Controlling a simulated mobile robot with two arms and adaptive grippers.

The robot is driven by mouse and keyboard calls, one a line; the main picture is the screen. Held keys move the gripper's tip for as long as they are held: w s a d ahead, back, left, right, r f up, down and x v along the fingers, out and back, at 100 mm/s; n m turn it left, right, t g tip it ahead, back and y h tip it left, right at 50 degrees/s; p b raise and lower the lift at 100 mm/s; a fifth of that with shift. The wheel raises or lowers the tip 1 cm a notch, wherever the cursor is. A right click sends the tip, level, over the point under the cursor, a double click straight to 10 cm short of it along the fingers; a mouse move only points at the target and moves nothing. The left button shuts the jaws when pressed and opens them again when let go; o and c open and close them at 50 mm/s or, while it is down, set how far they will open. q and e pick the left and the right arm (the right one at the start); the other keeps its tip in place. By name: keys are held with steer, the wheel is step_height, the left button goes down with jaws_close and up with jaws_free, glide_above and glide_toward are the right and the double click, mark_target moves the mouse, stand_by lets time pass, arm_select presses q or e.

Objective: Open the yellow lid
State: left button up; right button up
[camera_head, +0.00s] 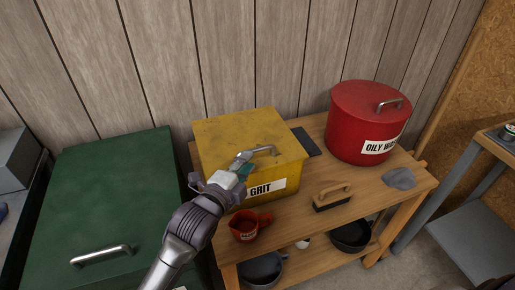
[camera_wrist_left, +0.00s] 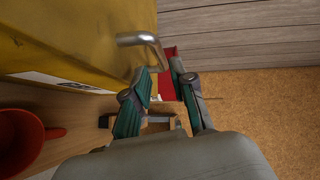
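The yellow lid (camera_head: 232,137) lies flat and closed on the yellow box (camera_head: 284,181) labelled GRIT, on the wooden bench. Its metal handle (camera_head: 262,150) is on top near the front edge. The handle also shows in the left wrist view (camera_wrist_left: 140,39). My left gripper (camera_head: 245,163) is at the left end of the handle. In the left wrist view, the fingers (camera_wrist_left: 161,80) stand apart, and the handle's bent end reaches between their tips. I cannot tell if they touch it. My right gripper is not in view.
A red OILY WASTE bin (camera_head: 362,118) stands right of the box. A brush (camera_head: 332,196), a grey rag (camera_head: 399,178) and a red measuring jug (camera_head: 245,226) lie in front. A large green bin (camera_head: 100,205) stands at left. The wooden wall is close behind.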

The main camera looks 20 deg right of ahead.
mark_target(255, 152)
arm_select(q)
steer(key=x, duration=0.5)
steer(key=shift+w+d, duration=0.15)
steer(key=shift+w, duration=0.1)
steer(key=shift+w+d+f, duration=0.1)
steer(key=shift+w+d, duration=0.2)
jaws_close()
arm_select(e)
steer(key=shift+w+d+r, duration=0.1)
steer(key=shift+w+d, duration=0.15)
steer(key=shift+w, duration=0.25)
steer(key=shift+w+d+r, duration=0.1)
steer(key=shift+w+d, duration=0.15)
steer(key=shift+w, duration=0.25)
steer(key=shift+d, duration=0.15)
